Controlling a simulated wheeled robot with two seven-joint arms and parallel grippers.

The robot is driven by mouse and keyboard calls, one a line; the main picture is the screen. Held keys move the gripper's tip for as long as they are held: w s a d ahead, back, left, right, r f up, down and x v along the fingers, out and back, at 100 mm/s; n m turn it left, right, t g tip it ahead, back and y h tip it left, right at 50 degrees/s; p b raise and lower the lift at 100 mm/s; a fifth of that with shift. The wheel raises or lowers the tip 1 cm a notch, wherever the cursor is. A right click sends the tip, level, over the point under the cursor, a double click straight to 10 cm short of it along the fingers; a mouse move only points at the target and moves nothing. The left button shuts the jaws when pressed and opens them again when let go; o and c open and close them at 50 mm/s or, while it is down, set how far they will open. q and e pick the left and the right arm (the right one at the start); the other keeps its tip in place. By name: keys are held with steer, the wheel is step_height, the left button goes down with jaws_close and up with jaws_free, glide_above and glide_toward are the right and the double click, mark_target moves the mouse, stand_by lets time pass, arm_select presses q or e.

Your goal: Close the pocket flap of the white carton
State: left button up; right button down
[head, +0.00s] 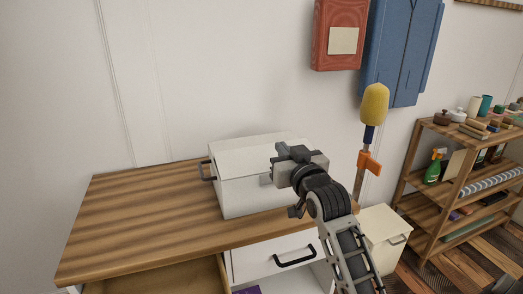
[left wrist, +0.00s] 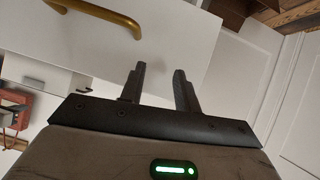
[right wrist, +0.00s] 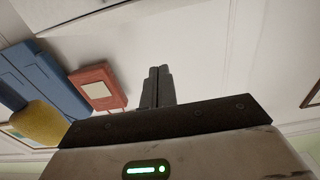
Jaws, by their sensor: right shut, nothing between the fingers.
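The white carton (head: 245,198) stands on the wooden worktop, with a dark handle (head: 207,170) on its left side. Its pale top panel (head: 245,150) looks close to flat, but my right gripper hides its right part, so I cannot tell how far the flap is open. My right gripper (head: 276,158) is at the carton's upper right, fingers pointing left; contact is unclear. In the right wrist view its fingers (right wrist: 158,72) are together and empty. My left gripper is outside the head view; in the left wrist view its fingers (left wrist: 159,72) are apart and empty.
The wooden worktop (head: 130,215) is clear left of the carton. Below it are a white drawer front (head: 275,250) and an open drawer (head: 165,280). A yellow-headed tool (head: 375,103) stands behind my right arm. A white panel with a brass handle (left wrist: 105,15) is near my left gripper.

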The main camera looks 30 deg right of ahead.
glide_above(268, 154)
steer(key=s, duration=0.2)
steer(key=shift+w+r, duration=0.15)
steer(key=shift+w, duration=0.1)
steer(key=shift+w+f, duration=0.3)
steer(key=shift+f, duration=0.3)
steer(key=shift+w+f, duration=0.25)
steer(key=shift+f, duration=0.35)
steer(key=shift+w+f, duration=0.25)
steer(key=shift+f, duration=0.6)
